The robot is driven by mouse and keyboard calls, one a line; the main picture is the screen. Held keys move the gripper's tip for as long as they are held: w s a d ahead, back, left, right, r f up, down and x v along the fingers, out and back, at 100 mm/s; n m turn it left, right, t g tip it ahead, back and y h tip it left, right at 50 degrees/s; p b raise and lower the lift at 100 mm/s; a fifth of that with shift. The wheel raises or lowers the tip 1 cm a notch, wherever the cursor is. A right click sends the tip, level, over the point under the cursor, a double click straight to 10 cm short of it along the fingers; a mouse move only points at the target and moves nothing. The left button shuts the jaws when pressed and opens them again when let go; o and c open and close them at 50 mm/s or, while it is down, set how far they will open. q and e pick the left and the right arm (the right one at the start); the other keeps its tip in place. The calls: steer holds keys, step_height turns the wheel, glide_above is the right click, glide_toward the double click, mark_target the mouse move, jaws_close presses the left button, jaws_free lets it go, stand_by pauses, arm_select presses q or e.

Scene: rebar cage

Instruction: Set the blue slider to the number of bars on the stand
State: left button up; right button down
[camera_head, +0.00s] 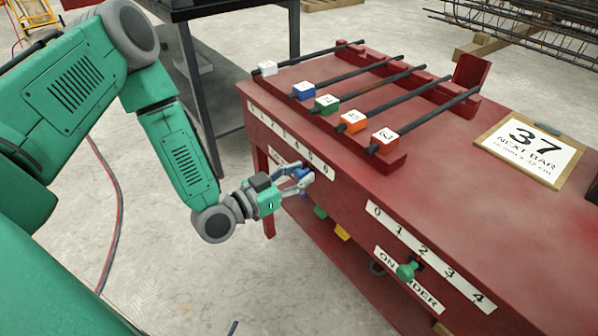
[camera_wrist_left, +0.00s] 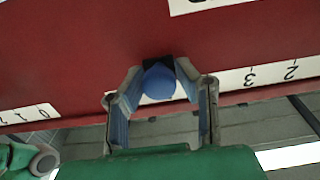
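The blue slider (camera_head: 300,174) is a round blue knob on the red table's front panel, below the number strip (camera_head: 290,140). It sits toward the strip's high end, near 5; the wrist view hides the exact number. My left gripper (camera_head: 295,178) has its fingers on both sides of the knob. In the left wrist view, the blue slider (camera_wrist_left: 160,83) is between the fingertips, which appear to touch it. The stand (camera_head: 395,163) on the table holds several dark bars (camera_head: 376,97) with white, blue, green and orange tags. My right gripper is not in view.
A green knob (camera_head: 406,271) sits on a second number strip (camera_head: 428,256) marked ON ORDER. A clipboard (camera_head: 529,149) reading "37 NEXT BAR" lies on the tabletop. A dark table (camera_head: 205,8) stands behind. Coloured blocks (camera_head: 342,232) lie on the lower shelf.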

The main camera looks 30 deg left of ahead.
arm_select(q)
steer(key=shift+o, duration=0.6)
steer(key=shift+a, duration=0.1)
steer(key=shift+s, duration=0.2)
steer(key=v, duration=1.1)
steer(key=shift+s+a, duration=0.2)
steer(key=shift+s, duration=0.05)
steer(key=shift+f, duration=0.15)
